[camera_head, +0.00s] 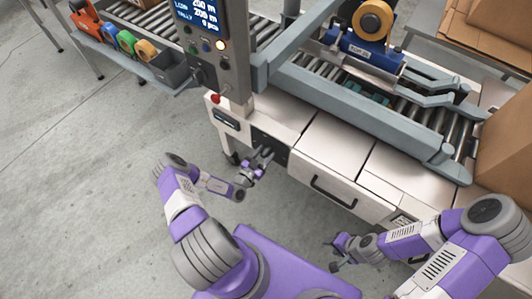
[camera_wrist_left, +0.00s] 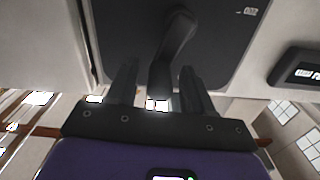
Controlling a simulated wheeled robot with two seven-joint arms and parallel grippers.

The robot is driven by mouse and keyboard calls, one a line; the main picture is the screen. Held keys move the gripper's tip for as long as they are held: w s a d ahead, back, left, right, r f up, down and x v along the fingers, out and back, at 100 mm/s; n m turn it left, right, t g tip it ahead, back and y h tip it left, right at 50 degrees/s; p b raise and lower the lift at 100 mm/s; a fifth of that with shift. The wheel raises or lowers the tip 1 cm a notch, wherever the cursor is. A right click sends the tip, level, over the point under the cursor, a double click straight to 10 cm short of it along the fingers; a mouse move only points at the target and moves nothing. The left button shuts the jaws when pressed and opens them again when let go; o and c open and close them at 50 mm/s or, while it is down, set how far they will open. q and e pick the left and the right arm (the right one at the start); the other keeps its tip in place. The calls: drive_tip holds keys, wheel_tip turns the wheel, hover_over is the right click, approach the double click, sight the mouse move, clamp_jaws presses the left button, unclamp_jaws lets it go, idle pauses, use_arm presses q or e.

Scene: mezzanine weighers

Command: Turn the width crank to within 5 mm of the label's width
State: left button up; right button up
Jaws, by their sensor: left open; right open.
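The width crank (camera_wrist_left: 177,40) is a dark lever on a black panel, seen close up in the left wrist view. Its lower end lies between the two fingers of my left gripper (camera_wrist_left: 160,78), which is open, with a gap visible on both sides. In the head view my left gripper (camera_head: 262,155) is at the black panel (camera_head: 273,146) on the front of the white cabinet; the crank is hard to make out there. My right gripper (camera_head: 342,252) is open and empty, low in front of the cabinet, away from the crank. I cannot identify the label with certainty.
A control post (camera_head: 216,45) with a lit screen stands above the cabinet. A small readout (camera_head: 225,119) is left of the panel; its digits are unreadable. A drawer handle (camera_head: 333,191) sticks out at right. Cardboard boxes (camera_head: 505,140) stand far right.

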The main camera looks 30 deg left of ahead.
use_arm(q)
drive_tip(key=shift+w, duration=0.6)
clamp_jaws()
drive_tip(key=shift+d, duration=0.1)
drive_tip(key=shift+s+d+f+m, duration=0.15)
drive_tip(key=shift+d+m, duration=0.1)
drive_tip(key=shift+m, duration=0.05)
